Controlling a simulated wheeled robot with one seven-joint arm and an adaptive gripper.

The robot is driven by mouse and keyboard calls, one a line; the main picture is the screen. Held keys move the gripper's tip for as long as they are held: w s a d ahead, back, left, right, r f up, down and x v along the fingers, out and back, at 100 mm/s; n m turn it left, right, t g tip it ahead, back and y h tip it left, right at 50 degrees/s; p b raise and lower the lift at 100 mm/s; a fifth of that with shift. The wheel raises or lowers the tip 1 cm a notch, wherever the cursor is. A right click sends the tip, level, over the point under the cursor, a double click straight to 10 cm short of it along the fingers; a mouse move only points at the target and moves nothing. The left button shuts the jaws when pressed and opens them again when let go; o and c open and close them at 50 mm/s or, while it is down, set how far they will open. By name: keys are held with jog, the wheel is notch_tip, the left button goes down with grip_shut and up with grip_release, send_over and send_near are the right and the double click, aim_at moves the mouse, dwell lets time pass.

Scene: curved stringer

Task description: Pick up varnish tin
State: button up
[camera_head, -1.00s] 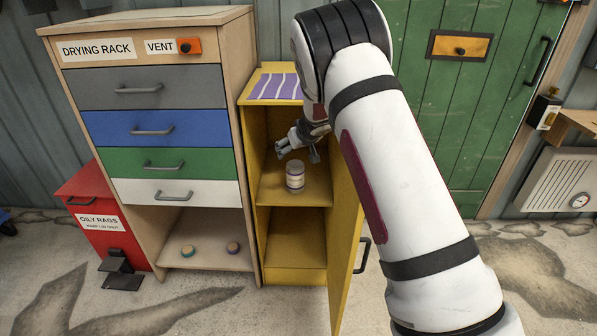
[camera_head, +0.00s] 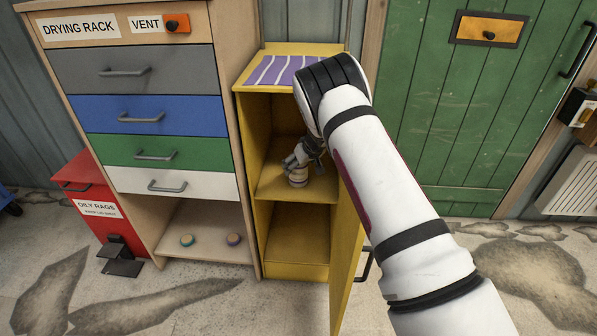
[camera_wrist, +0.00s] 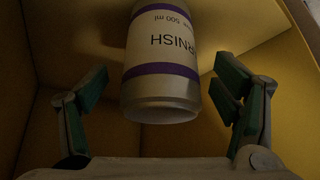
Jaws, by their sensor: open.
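The varnish tin (camera_head: 298,180) stands on the middle shelf of the yellow cabinet (camera_head: 285,222). In the wrist view the tin (camera_wrist: 162,62) is a pale cylinder with purple bands and a label that reads "...RNISH" and "500 ml", upside down in that picture. My gripper (camera_head: 297,166) is inside the cabinet, close to the tin, and partly hides it in the head view. In the wrist view my gripper (camera_wrist: 162,100) is open, with one green-padded finger on each side of the tin and a visible gap at both sides.
The cabinet's yellow door (camera_head: 346,250) stands open at the right, beside my arm. A drying rack (camera_head: 150,63) with several drawers stands to the left, with two small round items on its lower shelf. A red oily rags bin (camera_head: 88,205) is further left.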

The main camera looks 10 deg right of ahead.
jog(key=x, duration=0.2)
jog(key=shift+w+f, duration=0.1)
jog(key=shift+f, duration=0.15)
jog(key=c, duration=1.6)
jog(key=shift+r, duration=0.1)
jog(key=shift+c, duration=0.5)
jog(key=shift+a, duration=0.1)
